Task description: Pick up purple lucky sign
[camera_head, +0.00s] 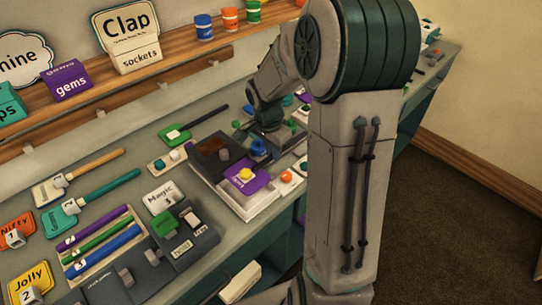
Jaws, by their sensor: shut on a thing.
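A purple sign (240,185) with a yellow knob-like piece and small, unreadable lettering shows at the middle of the bench, over a white box. I take it for the lucky sign. My gripper (267,128) is at the end of my arm, pointing down just behind and to the right of the sign. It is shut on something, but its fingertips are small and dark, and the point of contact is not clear. I cannot tell whether the sign is lifted or resting.
Signs "Nifty" (15,227), "Jolly" (29,284) and "Magic" (160,196) lie at left, near a tray of coloured rods (104,248). A dark box (212,152) stands beside the purple sign. The wooden shelf (180,52) holds signs and small pots. My arm hides the bench's right part.

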